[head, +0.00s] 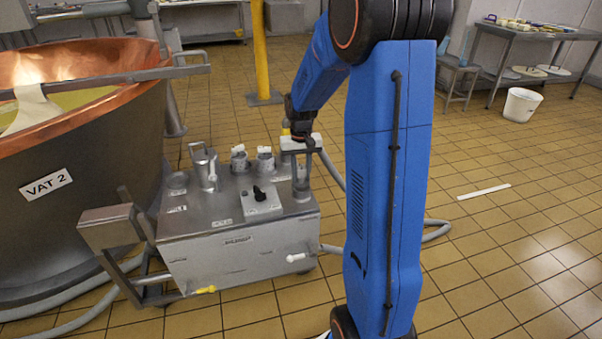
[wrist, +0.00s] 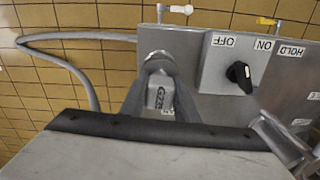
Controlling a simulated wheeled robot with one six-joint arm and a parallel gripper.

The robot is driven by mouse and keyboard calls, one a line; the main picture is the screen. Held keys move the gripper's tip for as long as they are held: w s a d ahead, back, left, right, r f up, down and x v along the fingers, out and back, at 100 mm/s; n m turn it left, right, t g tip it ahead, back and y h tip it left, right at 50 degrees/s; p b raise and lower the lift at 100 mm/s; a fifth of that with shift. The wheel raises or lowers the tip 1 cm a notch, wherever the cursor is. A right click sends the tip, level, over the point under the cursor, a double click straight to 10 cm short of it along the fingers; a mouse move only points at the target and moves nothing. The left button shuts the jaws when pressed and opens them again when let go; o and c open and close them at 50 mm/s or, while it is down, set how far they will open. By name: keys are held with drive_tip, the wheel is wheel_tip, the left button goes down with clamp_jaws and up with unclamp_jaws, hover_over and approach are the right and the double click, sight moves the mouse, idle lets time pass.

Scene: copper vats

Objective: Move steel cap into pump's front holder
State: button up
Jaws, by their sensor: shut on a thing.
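My gripper (head: 301,186) points down at the right end of the grey steel pump (head: 240,257). In the wrist view its two dark fingers (wrist: 160,92) are shut on the steel cap (wrist: 159,98), a small grey piece with dark lettering. In the head view the fingers mostly hide the cap. I cannot tell whether its underside touches the pump top.
A switch box with a black knob (head: 261,201) sits between gripper and holder. VAT 2 (head: 100,190) stands left. A hose (head: 437,228) lies right.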

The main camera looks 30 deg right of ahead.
drive_tip(key=shift+f, duration=0.6)
idle(1.0)
drive_tip(key=o, duration=1.3)
drive_tip(key=shift+c, duration=0.2)
wheel_tip(320, 180, up, 17)
drive_tip(key=shift+r, duration=0.2)
drive_tip(key=shift+s, duration=0.1)
drive_tip(key=s+a+n+t, duration=0.1)
drive_tip(key=s+a, duration=0.4)
drive_tip(key=s, duration=0.5)
drive_tip(key=s+a+n+t, duration=0.1)
drive_tip(key=s+a, duration=0.4)
drive_tip(key=s, duration=0.5)
drive_tip(key=s+a+n+t, duration=0.2)
drive_tip(key=s+a, duration=0.3)
drive_tip(key=s, duration=0.5)
drive_tip(key=shift+a+f+t, duration=0.35)
drive_tip(key=shift+f+t, duration=0.05)
